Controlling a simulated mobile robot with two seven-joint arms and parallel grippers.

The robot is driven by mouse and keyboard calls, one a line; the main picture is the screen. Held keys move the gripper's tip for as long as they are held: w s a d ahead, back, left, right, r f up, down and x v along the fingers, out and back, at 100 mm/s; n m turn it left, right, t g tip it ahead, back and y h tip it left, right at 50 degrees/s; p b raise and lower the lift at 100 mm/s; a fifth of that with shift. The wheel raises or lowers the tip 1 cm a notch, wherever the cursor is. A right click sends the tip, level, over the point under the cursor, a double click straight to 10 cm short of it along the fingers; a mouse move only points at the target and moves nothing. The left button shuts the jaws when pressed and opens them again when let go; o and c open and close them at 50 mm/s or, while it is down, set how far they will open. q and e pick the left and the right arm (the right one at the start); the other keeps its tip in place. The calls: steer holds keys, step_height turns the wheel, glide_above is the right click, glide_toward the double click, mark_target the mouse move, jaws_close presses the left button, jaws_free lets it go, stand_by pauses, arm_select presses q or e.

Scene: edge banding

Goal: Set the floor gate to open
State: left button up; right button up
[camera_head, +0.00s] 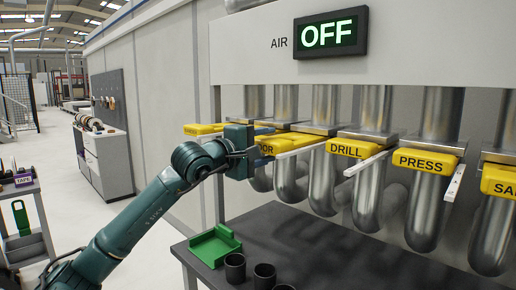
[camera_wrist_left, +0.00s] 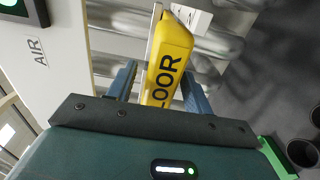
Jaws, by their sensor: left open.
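The floor gate is a yellow handle (camera_head: 288,143) on a metal pipe in the head view. Its label is partly hidden by my left gripper, with "OR" showing. In the left wrist view the yellow floor gate (camera_wrist_left: 172,55) reads "LOOR" and lies between the two blue fingers. My left gripper (camera_head: 266,145) is open around the near end of the handle; it also shows in the left wrist view (camera_wrist_left: 160,82). I cannot tell whether the fingers touch the handle. My right gripper is not in view.
Yellow DRILL (camera_head: 347,149) and PRESS (camera_head: 424,161) gates sit to the right, with another yellow gate (camera_head: 205,129) behind my gripper. An air sign (camera_head: 331,33) reads OFF. A green tray (camera_head: 214,245) and black cups (camera_head: 235,267) stand on the dark table below.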

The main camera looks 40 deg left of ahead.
arm_select(q)
steer(key=shift+s+f, duration=0.15)
steer(key=shift+s, duration=0.1)
steer(key=s+a+b, duration=0.1)
steer(key=s+b, duration=0.6)
steer(key=s, duration=0.5)
steer(key=shift+s, duration=0.25)
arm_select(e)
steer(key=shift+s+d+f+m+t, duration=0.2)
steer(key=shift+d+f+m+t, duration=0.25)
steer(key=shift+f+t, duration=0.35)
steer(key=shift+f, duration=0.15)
